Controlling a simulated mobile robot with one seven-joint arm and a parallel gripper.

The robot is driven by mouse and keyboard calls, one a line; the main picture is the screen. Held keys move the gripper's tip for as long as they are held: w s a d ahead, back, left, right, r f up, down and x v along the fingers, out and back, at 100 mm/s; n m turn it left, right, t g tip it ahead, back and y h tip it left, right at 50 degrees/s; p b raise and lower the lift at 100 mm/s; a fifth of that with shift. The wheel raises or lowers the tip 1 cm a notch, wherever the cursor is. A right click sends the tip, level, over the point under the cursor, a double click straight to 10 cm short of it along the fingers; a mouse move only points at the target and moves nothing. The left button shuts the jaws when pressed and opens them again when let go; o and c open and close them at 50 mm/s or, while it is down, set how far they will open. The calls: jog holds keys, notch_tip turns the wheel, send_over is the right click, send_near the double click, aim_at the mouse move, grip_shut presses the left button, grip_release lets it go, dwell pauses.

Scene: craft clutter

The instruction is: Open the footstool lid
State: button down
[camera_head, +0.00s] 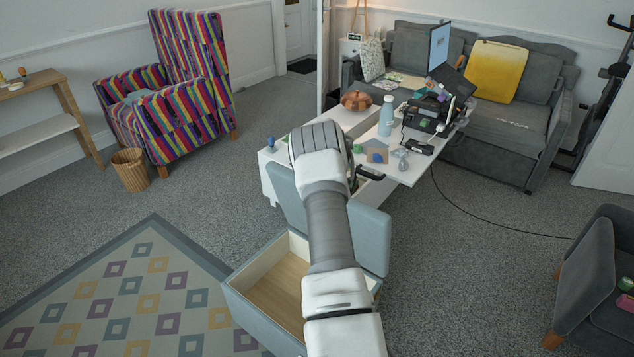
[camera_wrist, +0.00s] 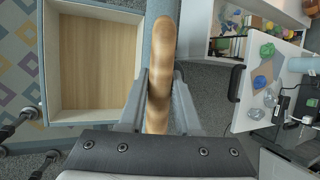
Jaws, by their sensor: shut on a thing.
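The footstool (camera_head: 250,306) is a blue-grey box with a pale wooden inside, standing open in the head view. Its padded lid (camera_head: 371,238) stands raised, roughly upright, along the box's right-hand side. My gripper is hidden in the head view behind my own arm, which reaches over the box and lid. In the wrist view the open footstool box (camera_wrist: 98,14) is at left, and the lid edge (camera_wrist: 160,8) shows as a narrow blue strip.
A white table (camera_head: 408,172) with a bottle (camera_head: 386,116) and small clutter stands close beyond the lid. A patterned rug (camera_head: 135,290) lies left of the footstool. A grey armchair (camera_head: 590,275) is at right. Carpet between lid and armchair is clear.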

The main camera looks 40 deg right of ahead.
jog(key=c, duration=0.6)
grip_release()
jog(key=p+v, duration=0.1)
jog(key=v, duration=1.6)
jog(key=shift+r, duration=0.2)
